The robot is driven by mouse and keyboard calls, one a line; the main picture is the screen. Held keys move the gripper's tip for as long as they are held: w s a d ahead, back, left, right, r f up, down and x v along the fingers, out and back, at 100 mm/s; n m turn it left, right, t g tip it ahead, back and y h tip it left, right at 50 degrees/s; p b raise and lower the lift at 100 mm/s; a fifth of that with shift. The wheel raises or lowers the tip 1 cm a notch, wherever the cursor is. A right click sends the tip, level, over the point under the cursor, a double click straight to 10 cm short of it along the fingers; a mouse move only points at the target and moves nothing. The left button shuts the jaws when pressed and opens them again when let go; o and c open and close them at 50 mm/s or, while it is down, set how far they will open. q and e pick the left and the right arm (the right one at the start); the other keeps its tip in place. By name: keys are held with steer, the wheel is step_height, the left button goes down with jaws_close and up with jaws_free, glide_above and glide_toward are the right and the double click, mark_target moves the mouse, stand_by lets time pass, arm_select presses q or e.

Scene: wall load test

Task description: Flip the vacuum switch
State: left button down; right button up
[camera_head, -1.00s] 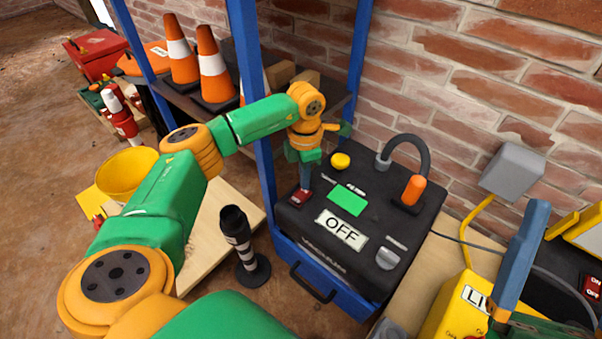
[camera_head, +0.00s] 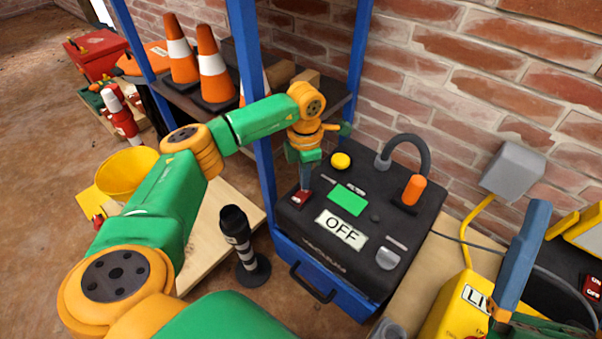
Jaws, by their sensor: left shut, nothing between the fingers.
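The black vacuum unit (camera_head: 318,225) sits on a blue frame by the brick wall. Its top carries a small red switch (camera_head: 300,199) at the left, a green panel (camera_head: 347,200) and a white sign reading OFF (camera_head: 341,229). My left gripper (camera_head: 304,188) points down, shut and empty, with its tips at the red switch. They partly cover it, and I cannot tell whether they touch it. My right gripper (camera_head: 522,255) points up at the lower right, away from the switch; whether its fingers are apart is unclear.
A blue post (camera_head: 265,185) rises close left. A black-and-white post (camera_head: 239,245) stands in front. A yellow box (camera_head: 455,312) is right.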

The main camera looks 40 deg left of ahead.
arm_select(q)
steer(key=shift+f+b, duration=0.6)
steer(key=shift+f, duration=0.35)
stand_by(0.3)
step_height(320, 180, up, 7)
steer(key=p, duration=0.7)
steer(key=shift+r, duration=0.15)
steer(key=shift+f, duration=0.2)
